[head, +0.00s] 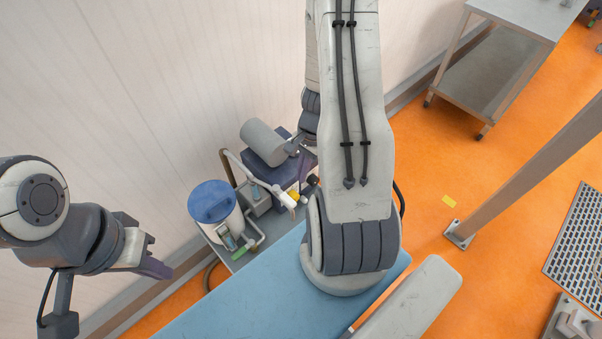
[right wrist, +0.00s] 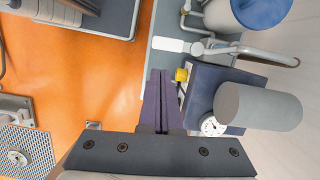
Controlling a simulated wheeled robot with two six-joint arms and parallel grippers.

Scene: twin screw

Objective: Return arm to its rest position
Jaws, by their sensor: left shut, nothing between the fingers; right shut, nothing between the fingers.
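My left gripper (head: 166,270) is at the left of the head view, with its fingers together and empty. It hangs in front of the pale wall, apart from the equipment. My right arm (head: 352,110) stands large across the middle of the head view and bends away to the far side. Its gripper (head: 305,163) is partly hidden behind the arm, close to the pump equipment in the picture. In the right wrist view the purple fingers of my right gripper (right wrist: 161,85) are together with nothing between them. They point towards the equipment; I cannot tell the gap.
A cart holds a blue-lidded container (head: 213,202), a grey cylinder (head: 262,140) on a dark blue unit, pipes and a yellow part (right wrist: 181,75). A pale wall (head: 130,90) is behind. A metal table (head: 505,60) and slanted post (head: 530,165) stand right, with orange floor (head: 440,150) between.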

